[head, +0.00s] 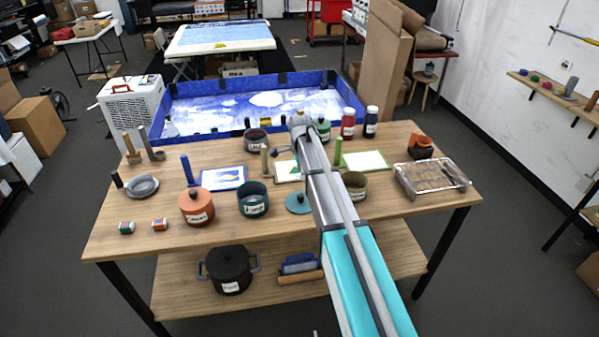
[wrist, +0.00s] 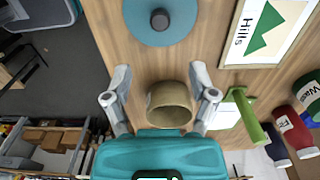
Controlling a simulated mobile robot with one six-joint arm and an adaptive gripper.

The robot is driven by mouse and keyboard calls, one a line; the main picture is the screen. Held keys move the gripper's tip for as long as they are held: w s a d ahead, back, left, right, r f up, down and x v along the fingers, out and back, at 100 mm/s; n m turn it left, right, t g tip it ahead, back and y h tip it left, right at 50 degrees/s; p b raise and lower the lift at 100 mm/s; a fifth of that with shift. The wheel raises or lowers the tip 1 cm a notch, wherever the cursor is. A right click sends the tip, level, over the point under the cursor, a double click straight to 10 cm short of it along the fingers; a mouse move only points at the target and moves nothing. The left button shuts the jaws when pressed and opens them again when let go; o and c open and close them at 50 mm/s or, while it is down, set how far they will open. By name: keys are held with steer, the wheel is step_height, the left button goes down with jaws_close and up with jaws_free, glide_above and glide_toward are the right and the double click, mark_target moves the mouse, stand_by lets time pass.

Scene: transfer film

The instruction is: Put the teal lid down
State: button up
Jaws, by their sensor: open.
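The teal lid (head: 297,204) lies flat, knob up, on the wooden table (head: 241,232), just right of the teal pot (head: 253,202). In the wrist view the lid (wrist: 184,27) is at the top, cut by the frame edge, with its dark knob in the middle. My gripper (wrist: 160,76) is open and empty, its fingers apart from the lid. The olive pot (wrist: 168,103) shows between and beyond the fingers. In the head view my arm partly hides the olive pot (head: 355,186), and I cannot make out the fingers clearly.
The Hills card (wrist: 265,30) lies beside the lid. A green post (wrist: 247,117) and several jars stand farther back. An orange lidded pot (head: 196,208) is to the left, a clear case (head: 432,178) to the right. The table's front edge is near the lid; bare wood lies front left.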

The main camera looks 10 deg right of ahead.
steer(key=shift+s, duration=0.1)
stand_by(0.3)
steer(key=s+n, duration=1.8)
steer(key=s, duration=1.1)
steer(key=shift+a, duration=0.25)
step_height(320, 180, down, 3)
steer(key=b, duration=0.3)
